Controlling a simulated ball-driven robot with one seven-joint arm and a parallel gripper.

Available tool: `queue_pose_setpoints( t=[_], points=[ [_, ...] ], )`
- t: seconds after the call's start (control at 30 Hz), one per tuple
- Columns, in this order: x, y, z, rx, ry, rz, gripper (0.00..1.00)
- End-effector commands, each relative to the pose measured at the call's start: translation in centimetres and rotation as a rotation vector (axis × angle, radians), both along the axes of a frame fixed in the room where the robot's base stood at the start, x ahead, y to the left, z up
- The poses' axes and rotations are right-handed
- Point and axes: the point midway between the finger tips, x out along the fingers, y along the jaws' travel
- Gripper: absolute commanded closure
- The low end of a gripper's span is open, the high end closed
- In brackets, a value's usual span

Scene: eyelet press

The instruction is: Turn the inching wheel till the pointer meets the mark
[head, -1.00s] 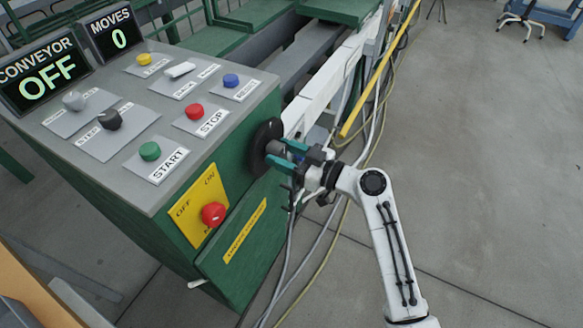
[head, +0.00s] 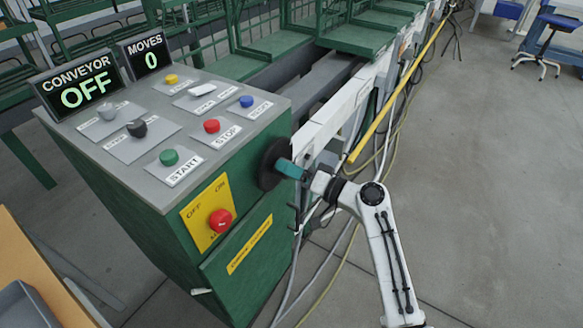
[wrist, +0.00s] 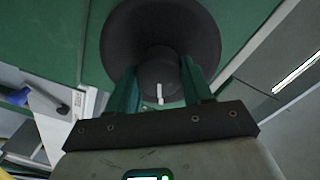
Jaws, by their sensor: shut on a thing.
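The black inching wheel (head: 268,160) stands on the right side wall of the green console. In the wrist view it is a dark round disc (wrist: 130,35) with a thick hub (wrist: 158,75) in its middle. My gripper (head: 284,167) reaches it from the right and is shut on the hub, with one teal finger on each side in the wrist view (wrist: 159,84). A short white line (wrist: 159,93), perhaps the pointer, shows on the hub between the fingers. I cannot make out a separate mark in either view.
The console top (head: 150,175) bears several buttons and switches. Its displays read CONVEYOR OFF (head: 85,90) and MOVES 0 (head: 147,55). A red knob (head: 220,220) sits on a yellow plate. Cables (head: 330,245) hang below my gripper. The floor to the right is open.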

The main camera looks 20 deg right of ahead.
Motion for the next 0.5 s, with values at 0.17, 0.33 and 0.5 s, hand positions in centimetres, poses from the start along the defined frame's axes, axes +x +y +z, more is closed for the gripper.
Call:
queue_pose_setpoints(
  t=[0.17,0.33,0.5],
  points=[
    [0.02,0.0,0.19,0.135,0.1,0.001,1.0],
    [0.03,-0.03,0.18,0.265,0.195,0.001,1.0],
    [0.05,0.01,0.18,0.395,0.29,0.002,1.0]
  ],
)
